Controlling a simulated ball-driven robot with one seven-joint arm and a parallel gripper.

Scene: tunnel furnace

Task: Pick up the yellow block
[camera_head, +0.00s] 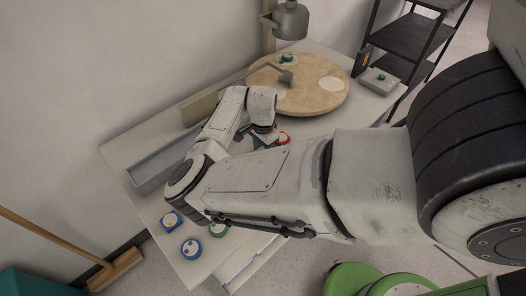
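No plainly yellow block shows. A small blue square piece with a yellowish round centre (170,220) lies at the near left edge of the white table (132,166). My gripper (262,136) is at the far end of my arm, over the table just in front of the round wooden disc (322,103). It is small and dark here, and my arm partly covers it, so I cannot tell whether it is open or what is between its fingers. A red piece (284,138) shows just right of it, partly hidden. My arm hides much of the table's middle and right.
A blue round piece (191,248) and a green one (217,230) lie near the square piece. A grey channel (160,172) runs along the table's wall side. A lamp-like grey head (290,20) hangs above the disc. A grey button box (379,82) stands at the right.

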